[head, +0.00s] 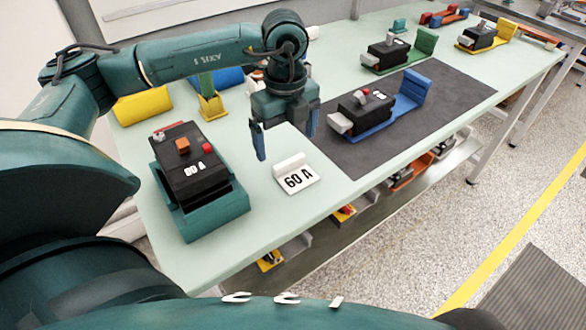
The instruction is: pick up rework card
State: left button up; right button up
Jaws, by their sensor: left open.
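A white card (299,180) marked "60 A" stands on the pale green bench, with a raised white grip block along its back edge. It is the only loose card I can make out, and no "rework" wording is legible on it. My left gripper (286,143) points down above and just behind the card. Its blue fingers are spread apart with nothing between them. The fingers do not appear to touch the card. My right gripper is not in view.
A black breaker marked 80 A (188,183) sits in a teal tray (222,205) left of the card. A dark mat (420,122) to the right holds a breaker on a blue fixture (412,92). A yellow holder (211,106) stands behind. Clear bench lies around the card.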

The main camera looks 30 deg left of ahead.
aim_at(289, 159)
pick_arm(q)
jog(key=shift+w+d+f, duration=0.1)
jog(key=shift+w+f, duration=0.05)
jog(key=shift+f, duration=2.85)
jog(key=shift+c, duration=0.4)
jog(key=c, duration=1)
jog(key=shift+r, duration=0.1)
